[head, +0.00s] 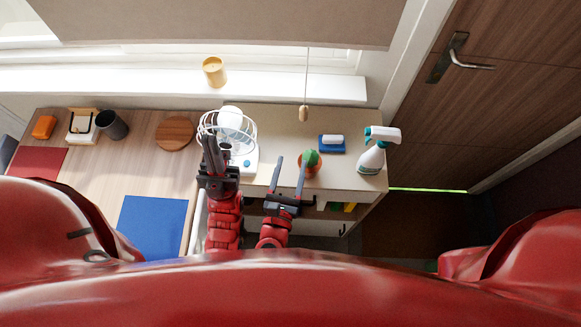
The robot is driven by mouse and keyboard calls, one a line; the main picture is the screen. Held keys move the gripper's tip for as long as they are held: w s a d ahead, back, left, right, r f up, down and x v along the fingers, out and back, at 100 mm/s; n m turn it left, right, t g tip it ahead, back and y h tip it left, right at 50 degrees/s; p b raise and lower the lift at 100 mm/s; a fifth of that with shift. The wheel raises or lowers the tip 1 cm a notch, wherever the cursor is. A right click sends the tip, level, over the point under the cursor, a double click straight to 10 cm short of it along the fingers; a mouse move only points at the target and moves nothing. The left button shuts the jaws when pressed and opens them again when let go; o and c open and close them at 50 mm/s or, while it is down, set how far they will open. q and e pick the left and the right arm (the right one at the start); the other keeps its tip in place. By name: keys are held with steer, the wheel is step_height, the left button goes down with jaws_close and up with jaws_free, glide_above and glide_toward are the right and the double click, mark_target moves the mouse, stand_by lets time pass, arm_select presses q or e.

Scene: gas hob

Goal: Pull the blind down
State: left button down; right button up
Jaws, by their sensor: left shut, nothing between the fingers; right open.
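The blind (215,22) is a grey-brown sheet across the top of the head view, its lower edge above the window sill. A thin cord hangs at its right side and ends in a small wooden pull (304,114) over the counter. My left gripper (210,142) is shut and empty, in front of a white wire fan, left of the pull. My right gripper (291,160) is open and empty, lower in the picture than the pull and slightly to its left. Neither gripper touches the cord.
The wire fan (232,122) stands on the counter (275,125). A spray bottle (375,152) and a blue sponge holder (331,145) are at right. A yellow cup (214,71) stands on the sill (290,85). A door (500,95) is at far right.

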step_height(320, 180, up, 5)
steer(key=w+d+m+g+p, duration=0.1)
steer(key=w+g+p, duration=0.15)
steer(key=p, duration=0.25)
steer(key=n+g, duration=0.1)
steer(key=g, duration=0.1)
glide_toward(303, 113)
steer(key=shift+y, duration=0.3)
steer(key=p+x, duration=0.2)
steer(key=x, duration=0.3)
steer(key=p+x, duration=0.2)
steer(key=x, duration=0.3)
steer(key=shift+d+r, duration=0.1)
steer(key=shift+d, duration=0.1)
steer(key=shift+p+x, duration=0.35)
steer(key=shift+x, duration=0.5)
steer(key=shift+s, duration=0.1)
